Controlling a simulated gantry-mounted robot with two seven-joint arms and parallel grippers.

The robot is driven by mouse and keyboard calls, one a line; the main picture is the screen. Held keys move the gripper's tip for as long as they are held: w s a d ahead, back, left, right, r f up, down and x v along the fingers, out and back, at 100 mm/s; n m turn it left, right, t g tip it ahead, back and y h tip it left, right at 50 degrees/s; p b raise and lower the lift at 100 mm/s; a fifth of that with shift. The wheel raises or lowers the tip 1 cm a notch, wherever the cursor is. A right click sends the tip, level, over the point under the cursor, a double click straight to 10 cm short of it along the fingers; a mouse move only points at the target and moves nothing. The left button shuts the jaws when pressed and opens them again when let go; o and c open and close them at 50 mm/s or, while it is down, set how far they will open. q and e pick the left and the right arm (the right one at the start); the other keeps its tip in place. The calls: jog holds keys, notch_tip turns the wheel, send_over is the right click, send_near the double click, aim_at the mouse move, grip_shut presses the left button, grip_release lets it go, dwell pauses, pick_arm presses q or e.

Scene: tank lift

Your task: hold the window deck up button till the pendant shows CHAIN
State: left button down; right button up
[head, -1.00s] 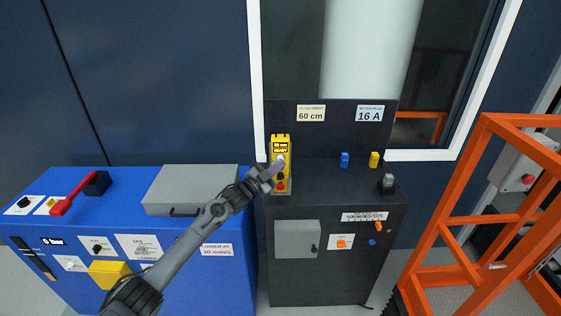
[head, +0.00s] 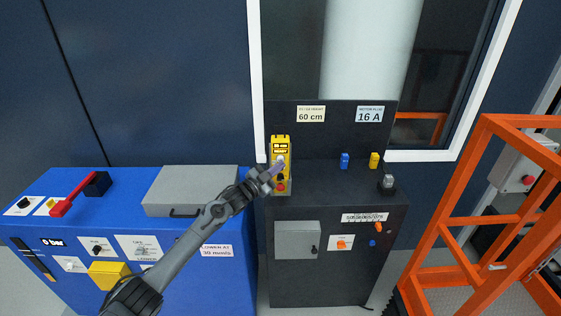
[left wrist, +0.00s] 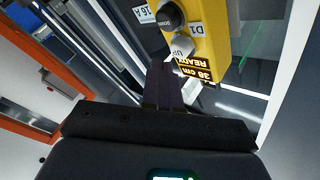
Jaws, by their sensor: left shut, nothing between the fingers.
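The yellow pendant (head: 288,147) stands at the left of the dark console. My right gripper is out of view.
The dark console (head: 345,185) carries blue and yellow knobs and 60 cm and 16 A labels. A blue cabinet (head: 190,280) with a grey box (head: 190,188) stands left. An orange frame (head: 450,215) stands right. A window (head: 370,50) is behind.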

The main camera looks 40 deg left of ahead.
pick_arm(q)
jog(key=shift+w+a+f, duration=0.1)
dwell(0.7)
jog(key=shift+w+a+b, duration=0.2)
jog(key=shift+w+b, duration=0.05)
jog(key=shift+b, duration=0.2)
dwell(0.3)
jog(key=shift+w+a+b, duration=0.3)
jog(key=shift+w+b, duration=0.05)
jog(key=shift+b, duration=0.3)
dwell(0.4)
dwell(2.1)
dwell(0.7)
